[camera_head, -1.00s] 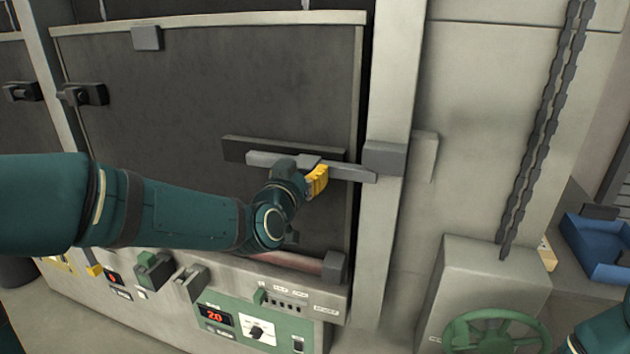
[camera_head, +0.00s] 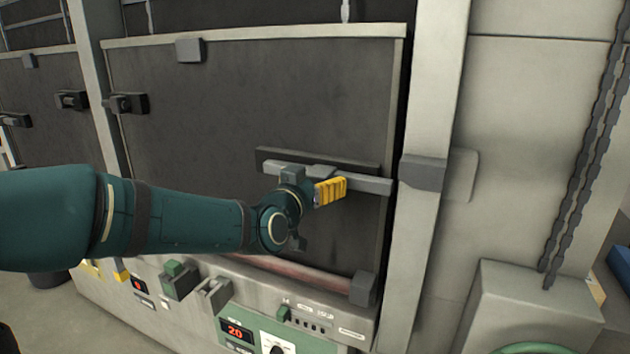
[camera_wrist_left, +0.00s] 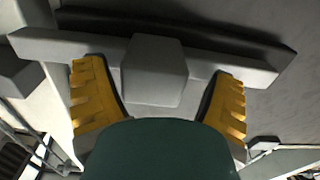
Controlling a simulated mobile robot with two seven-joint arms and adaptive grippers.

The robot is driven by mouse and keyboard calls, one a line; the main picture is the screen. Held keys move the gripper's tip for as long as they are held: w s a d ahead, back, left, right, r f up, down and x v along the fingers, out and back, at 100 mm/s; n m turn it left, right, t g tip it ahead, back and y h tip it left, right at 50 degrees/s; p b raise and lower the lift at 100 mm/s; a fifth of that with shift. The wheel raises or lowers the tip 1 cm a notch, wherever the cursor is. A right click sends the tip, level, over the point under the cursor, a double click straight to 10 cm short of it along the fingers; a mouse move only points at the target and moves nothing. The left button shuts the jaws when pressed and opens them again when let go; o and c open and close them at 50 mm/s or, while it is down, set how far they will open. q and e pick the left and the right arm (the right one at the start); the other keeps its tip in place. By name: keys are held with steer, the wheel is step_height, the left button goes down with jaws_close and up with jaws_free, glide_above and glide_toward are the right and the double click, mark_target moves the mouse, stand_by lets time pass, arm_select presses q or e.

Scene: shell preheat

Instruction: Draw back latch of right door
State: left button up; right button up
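The right door (camera_head: 200,110) is a dark panel with a pale rim. Its latch is a grey sliding bar (camera_head: 368,184) on a dark backing plate (camera_head: 320,162). The bar's right end stands just left of the grey keeper (camera_head: 422,172) on the door post, with a narrow gap. My left gripper (camera_head: 328,190) is at the bar. In the left wrist view its yellow fingers are spread on both sides of the bar's grey block (camera_wrist_left: 155,72). The left finger there is close to the block, contact unclear; a gap shows at the right finger. My right gripper is out of view.
A control panel with a red display (camera_head: 237,332) lies below the door. A grey block (camera_head: 363,289) sits at the door's lower right corner. A chain (camera_head: 590,150) hangs at the right above a pale housing (camera_head: 530,300) with a green wheel.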

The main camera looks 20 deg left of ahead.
arm_select(q)
steer(key=shift+d, duration=0.1)
steer(key=shift+s, duration=0.2)
steer(key=s, duration=1.1)
steer(key=shift+s+a, duration=0.3)
steer(key=shift+s, duration=0.05)
steer(key=w+d+f+g+h+b, duration=0.1)
steer(key=d+f+g, duration=0.15)
steer(key=f, duration=0.75)
steer(key=w+d+f+n+g+b, duration=0.1)
steer(key=d+f+g, duration=0.15)
steer(key=f, duration=0.75)
steer(key=w+d+f+g+h+b, duration=0.1)
steer(key=d+f+g, duration=0.15)
steer(key=f, duration=0.85)
steer(key=s+d+f+g, duration=0.2)
steer(key=s+f, duration=0.2)
steer(key=f, duration=0.4)
steer(key=s+d+f+g+h+b, duration=0.1)
steer(key=s+d+f+g, duration=0.1)
steer(key=s+f, duration=0.3)
steer(key=s+d+f+n+g+b, duration=0.1)
steer(key=s+f+g, duration=0.3)
steer(key=f, duration=0.8)
steer(key=shift+s+d, duration=0.55)
steer(key=shift+d, duration=0.35)
